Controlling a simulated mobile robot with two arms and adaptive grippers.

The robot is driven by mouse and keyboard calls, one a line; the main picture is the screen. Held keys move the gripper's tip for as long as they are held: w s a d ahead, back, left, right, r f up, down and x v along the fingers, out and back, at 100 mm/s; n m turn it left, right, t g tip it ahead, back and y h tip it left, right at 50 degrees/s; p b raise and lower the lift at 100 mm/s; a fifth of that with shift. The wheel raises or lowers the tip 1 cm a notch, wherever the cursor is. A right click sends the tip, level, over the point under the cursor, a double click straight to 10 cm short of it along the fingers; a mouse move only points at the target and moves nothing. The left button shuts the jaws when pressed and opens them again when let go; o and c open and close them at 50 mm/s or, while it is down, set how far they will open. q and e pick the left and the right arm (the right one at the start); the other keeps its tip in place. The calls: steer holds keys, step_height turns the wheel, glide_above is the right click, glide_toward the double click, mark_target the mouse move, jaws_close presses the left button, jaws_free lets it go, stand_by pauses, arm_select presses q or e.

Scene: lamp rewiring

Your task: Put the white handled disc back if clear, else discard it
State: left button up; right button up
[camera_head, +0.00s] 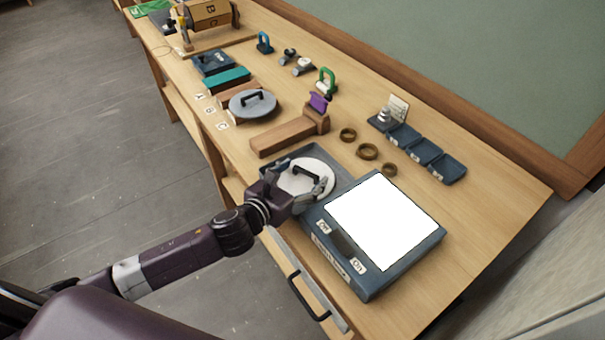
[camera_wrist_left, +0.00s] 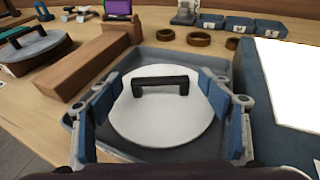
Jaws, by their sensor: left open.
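The white disc with a black handle (camera_head: 318,187) lies in a shallow grey-blue tray (camera_head: 343,175) beside the lit box. In the left wrist view the white disc (camera_wrist_left: 160,122) sits flat between my open fingers, with its black handle (camera_wrist_left: 160,82) upright across its top. My left gripper (camera_head: 297,185) is open at the near left side of the disc; in the left wrist view the gripper (camera_wrist_left: 160,105) has blue-padded fingers on either side of the handle, apart from it. I cannot tell whether the fingers touch the disc. My right gripper is not in view.
A light box (camera_head: 385,222) with a bright white top and an On label stands right of the tray. A grey handled disc (camera_head: 252,103) lies near labels A, B, C. A wooden block (camera_head: 290,135), brass rings (camera_head: 367,152) and small blue trays (camera_head: 425,151) stand behind.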

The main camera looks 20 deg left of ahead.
arm_select(q)
steer(key=shift+r, duration=0.15)
steer(key=b+v, duration=0.1)
steer(key=v, duration=0.9)
steer(key=shift+s+a+b, duration=0.1)
steer(key=shift+s+b, duration=0.1)
steer(key=shift+b, duration=0.1)
steer(key=shift+v, duration=0.8)
steer(key=shift+r, duration=0.1)
